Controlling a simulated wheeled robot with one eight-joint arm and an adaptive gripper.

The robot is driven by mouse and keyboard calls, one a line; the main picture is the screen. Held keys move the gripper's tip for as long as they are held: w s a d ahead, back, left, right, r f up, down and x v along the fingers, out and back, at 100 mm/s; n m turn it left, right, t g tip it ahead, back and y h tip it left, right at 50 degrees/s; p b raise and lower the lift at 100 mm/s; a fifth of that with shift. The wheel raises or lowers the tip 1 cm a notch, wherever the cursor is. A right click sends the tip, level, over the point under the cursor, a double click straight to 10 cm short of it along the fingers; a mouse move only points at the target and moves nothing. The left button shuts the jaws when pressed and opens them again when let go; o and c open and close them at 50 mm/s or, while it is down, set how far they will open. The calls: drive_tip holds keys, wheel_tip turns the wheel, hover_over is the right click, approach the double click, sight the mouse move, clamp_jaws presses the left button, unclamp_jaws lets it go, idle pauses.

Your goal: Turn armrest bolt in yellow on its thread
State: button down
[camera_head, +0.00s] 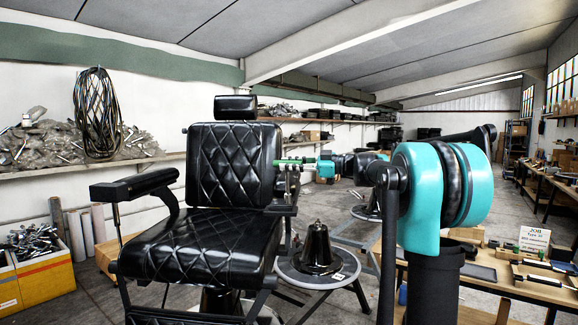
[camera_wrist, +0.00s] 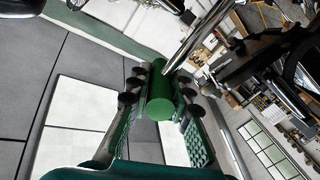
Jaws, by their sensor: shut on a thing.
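A black quilted barber chair (camera_head: 235,165) stands left of centre in the head view. Its right armrest (camera_head: 283,205) is beside the backrest, with my gripper (camera_head: 300,164) just above it. In the wrist view my gripper (camera_wrist: 158,92) is shut on a green cylinder (camera_wrist: 159,106), which looks like a tool handle and lies between the fingers. The green cylinder also shows in the head view (camera_head: 288,161), pointing toward the backrest edge. I cannot make out a yellow bolt in either view.
A workbench (camera_head: 480,268) with tools and a job sign (camera_head: 534,240) is at the lower right. A yellow bin (camera_head: 42,275) of metal parts is at the lower left. The left armrest (camera_head: 133,185) juts forward.

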idle(0.3)
drive_tip(key=n+g, duration=0.2)
drive_tip(key=g, duration=0.1)
drive_tip(key=shift+w+y, duration=0.2)
drive_tip(key=shift+y, duration=0.1)
drive_tip(key=shift+s+n+g, duration=0.1)
drive_tip(key=shift+n+g, duration=1.3)
drive_tip(key=shift+g, duration=0.6)
drive_tip(key=shift+r, duration=0.1)
